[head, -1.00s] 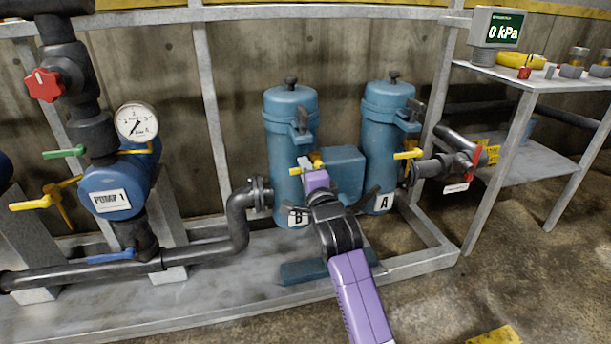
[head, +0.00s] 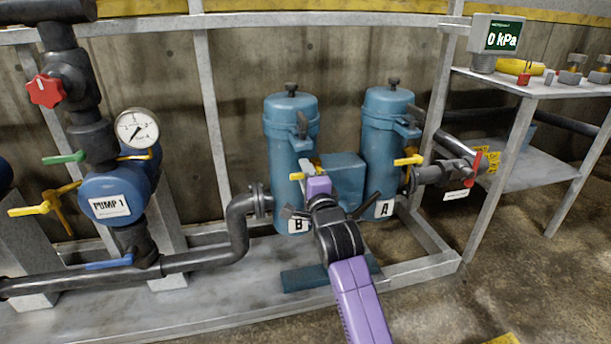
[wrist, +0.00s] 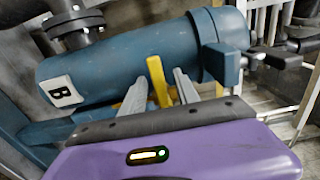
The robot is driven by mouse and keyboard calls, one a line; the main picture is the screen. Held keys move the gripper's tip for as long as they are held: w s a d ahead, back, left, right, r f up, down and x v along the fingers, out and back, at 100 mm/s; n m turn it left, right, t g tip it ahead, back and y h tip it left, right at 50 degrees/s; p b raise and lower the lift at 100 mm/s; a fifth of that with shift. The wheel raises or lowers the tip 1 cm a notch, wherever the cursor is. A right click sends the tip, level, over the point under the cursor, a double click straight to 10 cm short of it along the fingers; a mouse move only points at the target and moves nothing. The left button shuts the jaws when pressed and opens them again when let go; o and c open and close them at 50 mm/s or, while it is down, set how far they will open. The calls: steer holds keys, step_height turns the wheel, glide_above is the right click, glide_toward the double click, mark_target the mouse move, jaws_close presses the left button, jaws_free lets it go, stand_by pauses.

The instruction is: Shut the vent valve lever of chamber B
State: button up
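Chamber B (head: 291,140) is a blue upright cylinder with a "B" label, left of chamber A (head: 386,135). In the wrist view chamber B (wrist: 125,70) lies sideways. Its yellow vent valve lever (wrist: 158,82) shows there, sticking out toward my gripper (wrist: 160,79). My gripper's two grey fingers stand apart, one on each side of the lever, with gaps visible between. In the head view my gripper (head: 306,169) is at chamber B's front. Yellow parts of the valve (head: 296,176) show beside it, partly hidden by the gripper.
Chamber A has its own yellow lever (head: 408,160). A pipe with a red handle (head: 474,167) runs right of it. Pump 1 (head: 117,195) and its piping stand left. A steel frame (head: 420,270) surrounds the chambers' base. A shelf (head: 550,88) holds a 0 kPa display (head: 495,38).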

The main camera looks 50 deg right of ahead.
steer(key=shift+a, duration=0.1)
steer(key=p+v, duration=0.1)
steer(key=v, duration=0.6)
steer(key=shift+s+a, duration=0.15)
steer(key=shift+s, duration=0.15)
stand_by(0.4)
